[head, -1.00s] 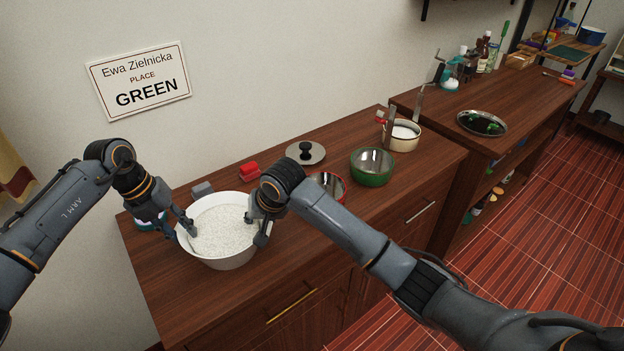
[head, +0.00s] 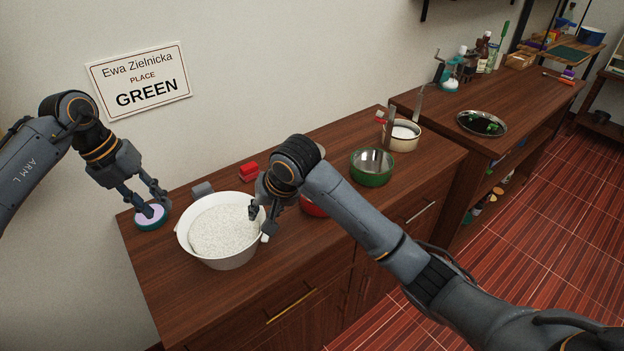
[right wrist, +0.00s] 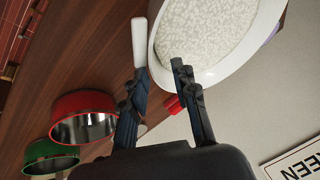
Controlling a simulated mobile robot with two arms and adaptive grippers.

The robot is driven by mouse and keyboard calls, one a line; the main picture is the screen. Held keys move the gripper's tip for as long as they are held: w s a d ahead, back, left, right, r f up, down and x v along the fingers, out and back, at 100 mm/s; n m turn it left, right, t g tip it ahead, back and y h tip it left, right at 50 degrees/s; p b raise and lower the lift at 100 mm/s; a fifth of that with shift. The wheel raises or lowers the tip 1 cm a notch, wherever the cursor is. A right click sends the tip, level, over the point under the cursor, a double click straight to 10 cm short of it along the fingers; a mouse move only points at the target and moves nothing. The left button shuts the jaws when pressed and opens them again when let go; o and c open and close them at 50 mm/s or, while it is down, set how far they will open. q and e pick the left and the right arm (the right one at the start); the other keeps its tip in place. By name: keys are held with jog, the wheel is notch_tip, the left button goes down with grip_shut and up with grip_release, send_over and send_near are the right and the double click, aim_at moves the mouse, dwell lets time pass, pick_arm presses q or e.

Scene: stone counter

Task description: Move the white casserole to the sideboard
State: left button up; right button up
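The white casserole (head: 222,262), full of white grains, stands upright on the near wooden cabinet top. It fills the top of the right wrist view (right wrist: 206,72), with a white side handle (right wrist: 139,42). My left gripper (head: 151,204) is open and empty, left of the casserole and apart from it, over a small round green-and-lilac object. My right gripper (head: 262,218) is at the casserole's right rim, by the handle.
A red bowl (right wrist: 84,104), a green bowl (head: 372,178) and a cream pot (head: 404,142) stand right of the casserole. A red block (head: 249,170) and grey block (head: 203,190) lie behind it. The farther wooden sideboard (head: 500,95) carries a dark round tray (head: 482,123).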

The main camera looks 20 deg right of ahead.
jog(key=v, duration=0.5)
dwell(0.4)
